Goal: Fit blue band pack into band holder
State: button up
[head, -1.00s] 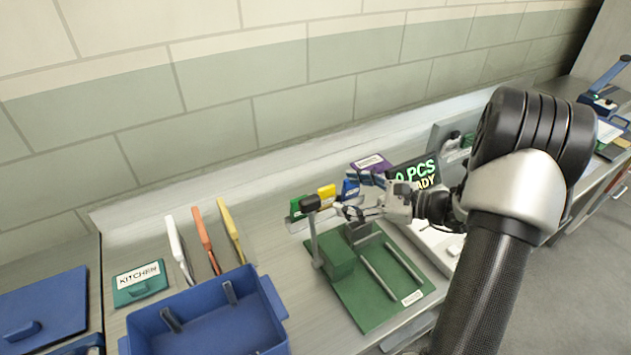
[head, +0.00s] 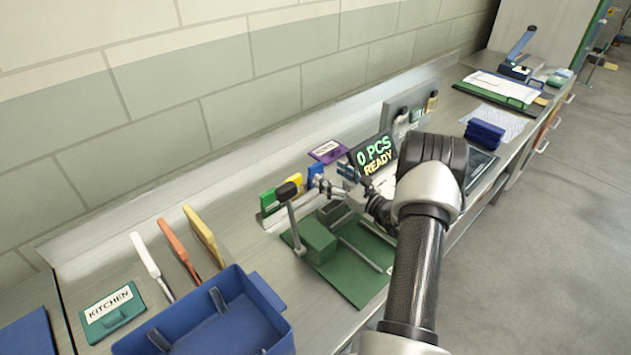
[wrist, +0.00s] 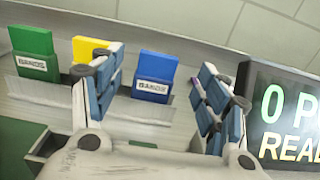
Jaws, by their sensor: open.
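The blue band pack (wrist: 155,75) stands upright with a white "BANDS" label, at the right end of a row with a green pack and a yellow pack. In the head view the blue pack (head: 315,173) is partly hidden by my gripper (head: 325,188). In the wrist view my gripper (wrist: 165,85) is open and empty, its fingers appearing on either side of the blue pack, with no contact visible. A green fixture board (head: 352,280) with a green block and rods lies below. I cannot tell which part is the band holder.
A post with a black knob (head: 287,192) rises close to the packs. The display reading "0 PCS READY" (head: 375,155) stands right of my gripper. A blue bin (head: 205,320) is at front left. The wall runs behind the bench.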

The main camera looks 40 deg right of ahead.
aim_at(317, 166)
jog(key=w, duration=0.2)
jog(key=w+b, duration=0.1)
jog(key=w, duration=0.4)
jog(key=shift+w+a, duration=0.2)
jog(key=shift+a, duration=0.15)
jog(key=shift+c, duration=0.2)
jog(key=c, duration=1.3)
jog(key=shift+r, duration=0.1)
